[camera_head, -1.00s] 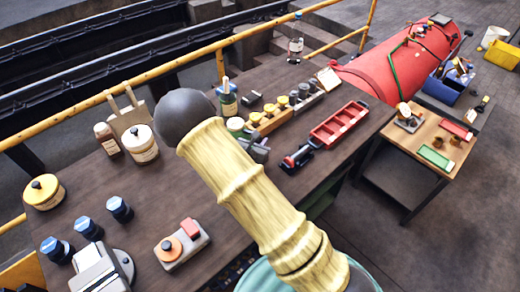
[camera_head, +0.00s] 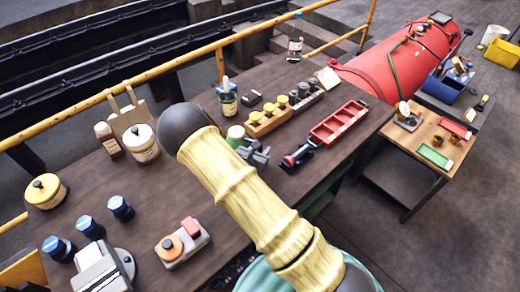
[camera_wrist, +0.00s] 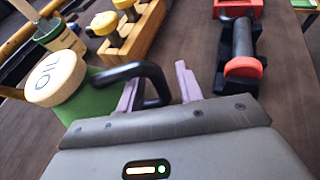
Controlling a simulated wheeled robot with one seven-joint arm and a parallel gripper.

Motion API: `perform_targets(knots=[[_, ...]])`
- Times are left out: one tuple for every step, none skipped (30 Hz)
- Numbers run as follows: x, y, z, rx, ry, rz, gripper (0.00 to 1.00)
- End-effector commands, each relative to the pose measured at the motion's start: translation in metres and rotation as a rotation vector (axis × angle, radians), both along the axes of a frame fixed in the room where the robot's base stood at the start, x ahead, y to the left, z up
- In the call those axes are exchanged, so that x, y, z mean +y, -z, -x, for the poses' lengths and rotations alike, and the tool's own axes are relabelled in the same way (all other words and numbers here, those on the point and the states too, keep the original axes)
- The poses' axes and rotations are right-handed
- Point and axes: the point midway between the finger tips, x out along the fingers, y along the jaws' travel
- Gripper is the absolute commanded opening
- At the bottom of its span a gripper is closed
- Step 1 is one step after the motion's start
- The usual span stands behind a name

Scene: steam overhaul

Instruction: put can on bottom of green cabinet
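The can is green with a cream lid marked "OIL" (camera_wrist: 55,78) and a black looped handle. In the head view the can (camera_head: 236,134) stands on the dark workbench, partly hidden behind my arm. The black handle runs between the fingers, with a gap visible before the right finger. In the head view my gripper (camera_head: 256,155) is beside the can. A green surface (camera_head: 319,206) shows under the bench edge; I cannot tell whether it is the green cabinet.
A wooden block with yellow-topped pieces (camera_head: 267,121) stands behind the can. A red tray (camera_head: 338,124) and a black-handled tool (camera_wrist: 242,50) lie to the right. A green jar with a brush (camera_head: 228,103) is close by. A yellow railing (camera_head: 150,78) runs behind the bench.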

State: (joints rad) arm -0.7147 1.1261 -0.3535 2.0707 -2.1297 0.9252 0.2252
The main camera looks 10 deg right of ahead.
Motion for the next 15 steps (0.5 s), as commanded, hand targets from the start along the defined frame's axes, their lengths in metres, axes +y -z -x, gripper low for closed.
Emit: perform_targets(knots=[[0.0,0.0,0.0,0.0,0.0,0.0,0.36],[0.0,0.0,0.0,0.0,0.0,0.0,0.36],[0.0,0.0,0.0,0.0,0.0,0.0,0.36],[0.0,0.0,0.0,0.0,0.0,0.0,0.36],[0.0,0.0,0.0,0.0,0.0,0.0,0.36],[0.0,0.0,0.0,0.0,0.0,0.0,0.36],[0.0,-0.001,0.0,0.0,0.0,0.0,0.36],[0.0,-0.001,0.0,0.0,0.0,0.0,0.36],[0.0,-0.003,0.0,0.0,0.0,0.0,0.36],[0.0,-0.004,0.0,0.0,0.0,0.0,0.36],[0.001,-0.004,0.001,0.0,-0.001,0.0,0.36],[0.004,-0.004,0.004,-0.001,-0.001,-0.001,0.36],[0.006,-0.005,0.007,0.0,-0.002,-0.002,0.36],[0.008,-0.006,0.011,0.0,-0.002,-0.001,0.36],[0.011,-0.009,0.015,0.0,-0.003,-0.001,0.36]])
